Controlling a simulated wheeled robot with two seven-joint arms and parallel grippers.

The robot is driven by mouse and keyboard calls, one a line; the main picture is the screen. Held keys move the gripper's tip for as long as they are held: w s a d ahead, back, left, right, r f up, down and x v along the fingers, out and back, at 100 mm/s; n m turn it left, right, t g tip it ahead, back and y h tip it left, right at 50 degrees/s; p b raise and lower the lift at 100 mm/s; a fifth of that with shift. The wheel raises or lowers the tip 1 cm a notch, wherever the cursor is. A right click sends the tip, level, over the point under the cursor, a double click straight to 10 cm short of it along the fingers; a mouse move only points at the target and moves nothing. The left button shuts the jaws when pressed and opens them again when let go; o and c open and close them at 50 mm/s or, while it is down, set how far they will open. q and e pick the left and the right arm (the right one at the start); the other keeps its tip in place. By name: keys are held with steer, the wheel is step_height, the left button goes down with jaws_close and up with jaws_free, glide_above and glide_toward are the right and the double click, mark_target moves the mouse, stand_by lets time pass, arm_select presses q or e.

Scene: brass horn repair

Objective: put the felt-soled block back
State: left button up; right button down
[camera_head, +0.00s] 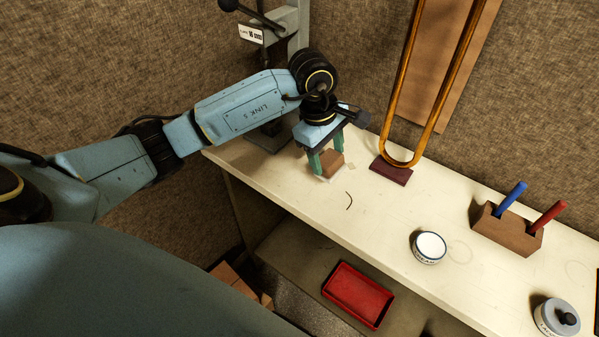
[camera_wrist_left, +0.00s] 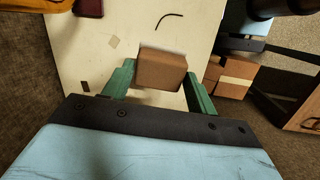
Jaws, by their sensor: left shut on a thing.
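The felt-soled block is a small brown block (camera_head: 331,162) at the back left of the white bench (camera_head: 390,220). My left gripper (camera_head: 326,166) has its green fingers on either side of it and is shut on it. In the left wrist view the block (camera_wrist_left: 162,70) sits between the two green fingertips (camera_wrist_left: 160,78). A pale edge shows under the block in the head view. I cannot tell whether it touches the bench top.
A brass slide (camera_head: 408,110) stands on a dark red pad (camera_head: 391,171) right of the block. A cream tin (camera_head: 429,247), a wooden holder (camera_head: 507,230) with blue and red tools, and a grey lidded pot (camera_head: 556,318) stand farther right. A red tray (camera_head: 358,294) lies on the lower shelf.

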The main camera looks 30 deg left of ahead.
arm_select(q)
steer(key=a+r+n+g+y, duration=0.1)
steer(key=a+r+y, duration=0.15)
steer(key=a, duration=0.45)
steer(key=shift+h, duration=0.35)
steer(key=shift+f+p, duration=0.55)
steer(key=shift+f, duration=4.15)
steer(key=o, duration=0.9)
steer(key=shift+r, duration=0.1)
step_height(320, 180, up, 12)
steer(key=shift+a+f, duration=0.1)
